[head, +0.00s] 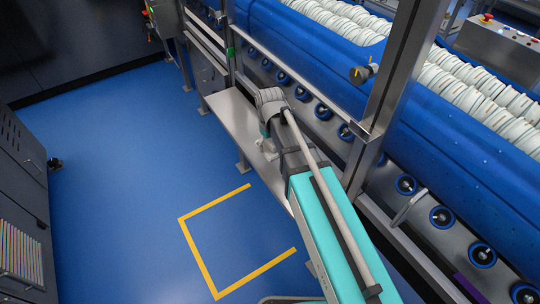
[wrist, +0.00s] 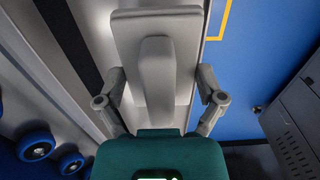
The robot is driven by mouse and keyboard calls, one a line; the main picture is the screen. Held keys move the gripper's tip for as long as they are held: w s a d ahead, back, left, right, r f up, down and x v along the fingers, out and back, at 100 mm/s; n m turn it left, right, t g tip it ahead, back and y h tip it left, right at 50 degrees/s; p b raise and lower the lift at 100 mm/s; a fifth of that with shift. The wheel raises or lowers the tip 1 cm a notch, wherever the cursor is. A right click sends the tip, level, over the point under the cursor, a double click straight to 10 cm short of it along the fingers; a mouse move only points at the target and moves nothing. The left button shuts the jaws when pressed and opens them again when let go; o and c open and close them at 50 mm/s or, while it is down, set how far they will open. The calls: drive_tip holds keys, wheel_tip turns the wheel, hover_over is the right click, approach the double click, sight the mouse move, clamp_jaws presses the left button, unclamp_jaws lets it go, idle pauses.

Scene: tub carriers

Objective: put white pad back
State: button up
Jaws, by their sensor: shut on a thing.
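The white pad (wrist: 185,35) shows in the wrist view as a pale flat plate with a raised block-like grip (wrist: 155,75) along its middle. My gripper (wrist: 158,84) has one finger on each side of this pad and is shut on it. The pad lies over a pale steel surface; I cannot tell whether it touches that surface. In the head view my arm reaches to the narrow steel bench (head: 232,112), and my wrist and arm hide most of the gripper and the pad.
A blue machine (head: 440,125) with rows of white discs (head: 470,82) and blue-rimmed rollers (head: 407,184) runs along the right. A steel post (head: 392,85) stands close to my arm. The blue floor (head: 110,150) on the left is open, with a yellow marking (head: 196,250). Dark cabinets (head: 20,150) line the left.

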sight(270, 145)
drive_tip(key=shift+w+a+f+b, duration=0.1)
drive_tip(key=shift+w+f+b, duration=1)
drive_tip(key=shift+f, duration=0.3)
drive_tip(key=shift+w+f, duration=0.1)
drive_tip(key=shift+w, duration=0.05)
drive_tip(key=shift+w+f+b, duration=0.35)
drive_tip(key=shift+f+b, duration=1.55)
drive_tip(key=shift+f, duration=0.05)
drive_tip(key=shift+f, duration=0.1)
drive_tip(key=o, duration=0.7)
drive_tip(key=shift+r, duration=0.25)
wheel_tip(270, 145, up, 12)
drive_tip(key=p, duration=1.2)
drive_tip(key=shift+f, duration=0.1)
